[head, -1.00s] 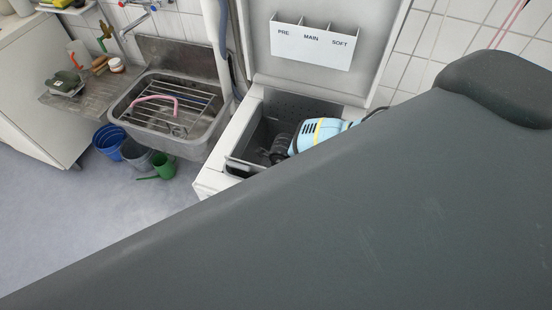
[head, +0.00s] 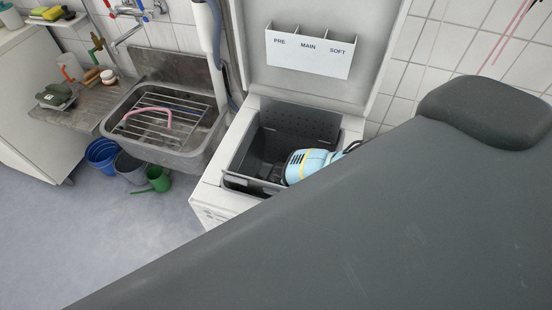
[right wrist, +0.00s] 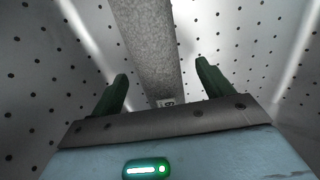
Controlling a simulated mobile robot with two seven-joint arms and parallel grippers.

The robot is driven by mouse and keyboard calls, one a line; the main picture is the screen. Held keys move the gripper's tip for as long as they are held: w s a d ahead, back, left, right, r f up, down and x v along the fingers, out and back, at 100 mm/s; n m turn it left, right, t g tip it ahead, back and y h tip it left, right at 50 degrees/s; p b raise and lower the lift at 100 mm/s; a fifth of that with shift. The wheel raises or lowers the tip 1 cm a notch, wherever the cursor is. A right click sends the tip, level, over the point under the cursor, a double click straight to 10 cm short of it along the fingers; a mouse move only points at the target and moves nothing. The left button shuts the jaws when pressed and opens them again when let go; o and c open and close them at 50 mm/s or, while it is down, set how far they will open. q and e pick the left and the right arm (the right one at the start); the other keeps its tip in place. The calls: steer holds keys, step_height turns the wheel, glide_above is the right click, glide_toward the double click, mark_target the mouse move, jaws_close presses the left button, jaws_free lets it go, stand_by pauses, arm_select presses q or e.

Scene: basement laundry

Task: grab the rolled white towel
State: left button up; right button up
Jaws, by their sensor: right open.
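My right gripper (right wrist: 162,75) is open, its two dark green fingers apart inside a perforated metal drum (right wrist: 40,60). A grey speckled bar (right wrist: 148,45) runs along the drum between and beyond the fingers, with a small marked tag near its lower end. Nothing is held between the fingers. In the head view, the light blue wrist of my right arm (head: 308,163) reaches down into the open top-loading washing machine (head: 240,150); its fingers are hidden there. No rolled white towel is seen in either view. My left gripper is not in view.
The machine's raised lid (head: 310,50) carries compartments marked PRE, MAIN and SOFT. Blue, grey and green vessels (head: 103,155) stand on the floor below. Floor at lower left is clear.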

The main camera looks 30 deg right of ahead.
steer(key=shift+f, duration=0.3)
steer(key=shift+w+r, duration=0.1)
steer(key=shift+c, duration=0.3)
steer(key=c, duration=1.1)
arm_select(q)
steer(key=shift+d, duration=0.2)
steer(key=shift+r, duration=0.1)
arm_select(e)
steer(key=shift+r, duration=0.1)
steer(key=shift+w+r+p, duration=0.1)
steer(key=shift+r+p, duration=0.2)
steer(key=shift+r, duration=0.3)
step_height(320, 180, up, 4)
steer(key=shift+w+r+p, duration=0.1)
steer(key=shift+w+p, duration=0.05)
steer(key=shift+p, duration=0.5)
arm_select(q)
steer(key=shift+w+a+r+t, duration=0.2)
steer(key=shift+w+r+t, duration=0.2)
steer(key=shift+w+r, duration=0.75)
arm_select(e)
steer(key=r, duration=2.2)
steer(key=shift+s+r, duration=0.25)
